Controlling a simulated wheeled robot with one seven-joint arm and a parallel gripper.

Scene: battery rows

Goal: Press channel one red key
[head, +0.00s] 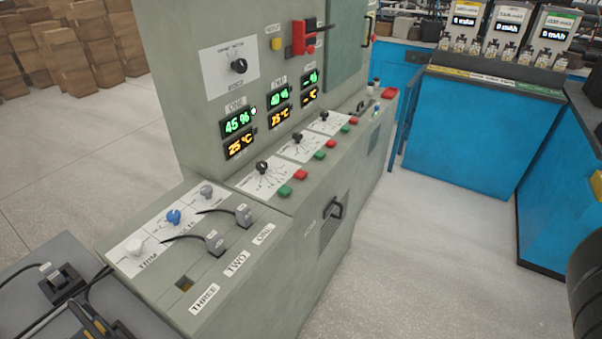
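The red key for channel one (301,174) is on the sloped front ledge of the grey-green console (190,110). It sits beside a green key (285,191), below the dial plate (264,172) nearest to the display labelled ONE (238,123). That display reads 45 % in green, with 25 °C in orange below it. Nothing covers or touches the red key in this view. Whether the key is pressed in cannot be told.
Further red (331,144) and green keys run along the ledge. Grey plugs with cables (214,242) stand on the lower left shelf. A black handle (333,207) sticks out of the front. Blue cabinets (480,135) stand right. The floor (410,240) between is clear.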

